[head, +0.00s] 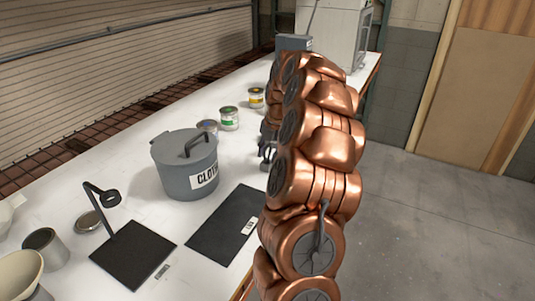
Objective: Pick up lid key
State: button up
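I cannot make out a lid key for certain. A small flat grey piece (162,271) lies on the white table at the front edge of the left black mat; it is too small to tell whether it is a key or a label. My gripper (267,157) shows only in part, as dark grey fingers at the left side of my copper arm, above the table right of the grey bin. My arm hides the rest of it, and I cannot tell its opening or whether it holds anything.
A lidded grey bin (178,182) stands mid-table. Paint cans (229,119) (256,98) stand behind it. A black mat (212,232) lies in front. A stand (105,205) rises by the left black mat (130,254). Cups (44,248) crowd the left; open floor (440,230) lies right.

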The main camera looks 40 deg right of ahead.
aim_at(268, 145)
grip_shut()
jog(key=shift+r, duration=0.15)
dwell(0.4)
jog(key=shift+r+b, duration=0.7)
jog(key=shift+r, duration=0.85)
jog(key=s+a+b, duration=0.2)
jog(key=s+a, duration=0.2)
jog(key=s, duration=0.3)
jog(key=s+a+r+b, duration=0.1)
jog(key=s+a+b, duration=0.1)
jog(key=s, duration=0.5)
jog(key=shift+a+r, duration=0.3)
jog(key=shift+a, duration=0.55)
jog(key=c, duration=0.6)
grip_release()
jog(key=shift+s, duration=0.1)
grip_shut()
